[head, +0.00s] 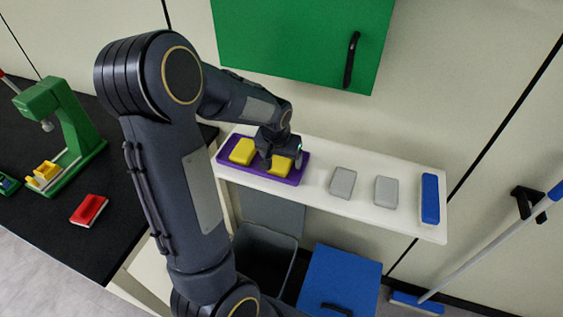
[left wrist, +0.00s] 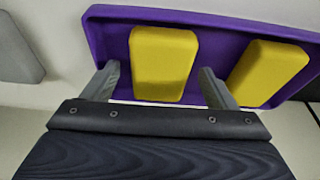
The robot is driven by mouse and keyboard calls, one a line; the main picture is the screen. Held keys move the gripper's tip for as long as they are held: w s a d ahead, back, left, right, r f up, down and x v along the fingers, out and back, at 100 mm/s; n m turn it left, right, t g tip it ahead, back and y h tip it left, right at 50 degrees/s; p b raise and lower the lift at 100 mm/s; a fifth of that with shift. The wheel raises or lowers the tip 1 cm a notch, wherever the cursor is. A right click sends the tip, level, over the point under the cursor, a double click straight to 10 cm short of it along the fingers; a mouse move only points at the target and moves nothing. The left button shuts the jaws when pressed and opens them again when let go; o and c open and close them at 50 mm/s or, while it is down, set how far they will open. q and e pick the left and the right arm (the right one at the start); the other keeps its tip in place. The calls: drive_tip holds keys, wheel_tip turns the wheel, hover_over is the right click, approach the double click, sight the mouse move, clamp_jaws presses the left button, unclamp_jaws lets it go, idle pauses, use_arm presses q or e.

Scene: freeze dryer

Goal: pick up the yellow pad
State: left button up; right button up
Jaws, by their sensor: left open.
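Two yellow pads lie in a purple tray (head: 293,180) on a white shelf. In the head view one yellow pad (head: 242,151) is at the tray's left, and the other yellow pad (head: 279,166) is at its right, partly hidden by my left gripper (head: 283,162). In the left wrist view the open fingers of my left gripper (left wrist: 158,86) are on either side of the right-hand pad (left wrist: 164,58), with visible gaps on both sides. The other pad (left wrist: 266,72) is outside the fingers, in the same tray (left wrist: 218,55). My right gripper is not in view.
Two grey pads (head: 342,183) (head: 386,191) and a blue pad (head: 430,198) lie on the white shelf (head: 319,197), right of the tray. A green cabinet (head: 290,40) hangs above. A black bench (head: 115,225) with a red block (head: 89,210) stands left.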

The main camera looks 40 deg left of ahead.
sight(281, 161)
use_arm(q)
drive_tip(key=shift+c, duration=0.3)
drive_tip(key=c, duration=1)
drive_tip(key=shift+r+p, duration=0.35)
drive_tip(key=shift+p, duration=0.1)
drive_tip(key=shift+r, duration=0.3)
drive_tip(key=v, duration=0.3)
drive_tip(key=shift+w+b, duration=0.2)
drive_tip(key=shift+b, duration=0.1)
drive_tip(key=s+d+r+b, duration=0.2)
drive_tip(key=s+d+r, duration=0.6)
drive_tip(key=s+r, duration=0.1)
drive_tip(key=shift+s+d, duration=0.15)
drive_tip(key=shift+s, duration=0.7)
drive_tip(key=shift+r, duration=0.1)
